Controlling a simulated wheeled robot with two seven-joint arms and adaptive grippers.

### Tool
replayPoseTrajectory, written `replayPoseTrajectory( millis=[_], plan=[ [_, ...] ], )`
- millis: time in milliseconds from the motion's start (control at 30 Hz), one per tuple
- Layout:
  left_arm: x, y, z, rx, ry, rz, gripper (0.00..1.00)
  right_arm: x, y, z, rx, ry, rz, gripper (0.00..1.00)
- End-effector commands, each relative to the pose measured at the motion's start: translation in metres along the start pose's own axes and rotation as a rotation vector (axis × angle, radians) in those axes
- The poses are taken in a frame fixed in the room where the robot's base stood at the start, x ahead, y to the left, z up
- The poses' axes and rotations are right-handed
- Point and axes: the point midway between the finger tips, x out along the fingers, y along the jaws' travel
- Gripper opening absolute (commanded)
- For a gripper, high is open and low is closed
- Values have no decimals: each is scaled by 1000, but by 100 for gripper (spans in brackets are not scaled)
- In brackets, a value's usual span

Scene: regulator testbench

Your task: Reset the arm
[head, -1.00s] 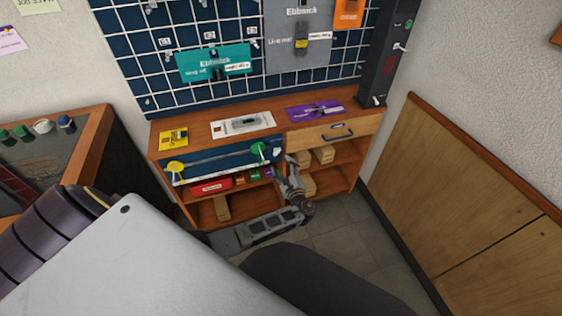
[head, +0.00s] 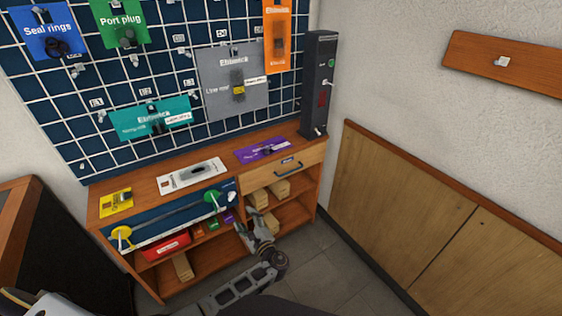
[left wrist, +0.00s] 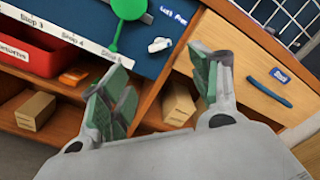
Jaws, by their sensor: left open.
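My left gripper (head: 257,225) is low in the head view, in front of the wooden shelf unit, with its arm coming up from the bottom. It is open and empty. In the left wrist view its two green-padded fingers (left wrist: 170,90) stand apart, with shelf and a wooden block (left wrist: 179,103) visible between them. The green round marker (left wrist: 128,8) on the blue front panel is just beyond the fingers. It also shows in the head view (head: 213,196), left of the gripper. My right gripper is not in view.
The wooden cabinet (head: 310,177) has a drawer (head: 289,166), a red bin (head: 166,246) and wooden blocks below. Yellow, white and purple cards lie on top. A wire grid with hanging cards is behind. Floor at right (head: 335,265) is clear.

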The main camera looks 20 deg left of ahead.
Motion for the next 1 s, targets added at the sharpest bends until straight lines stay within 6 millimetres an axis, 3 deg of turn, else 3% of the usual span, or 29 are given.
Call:
replayPoseTrajectory(
  millis=[367, 1000],
  plan=[
    [0, -2, -6, -83, 26, -9, 62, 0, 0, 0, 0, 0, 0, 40],
    [-22, 28, -84, -571, 379, 389, 62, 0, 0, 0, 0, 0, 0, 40]
  ],
)
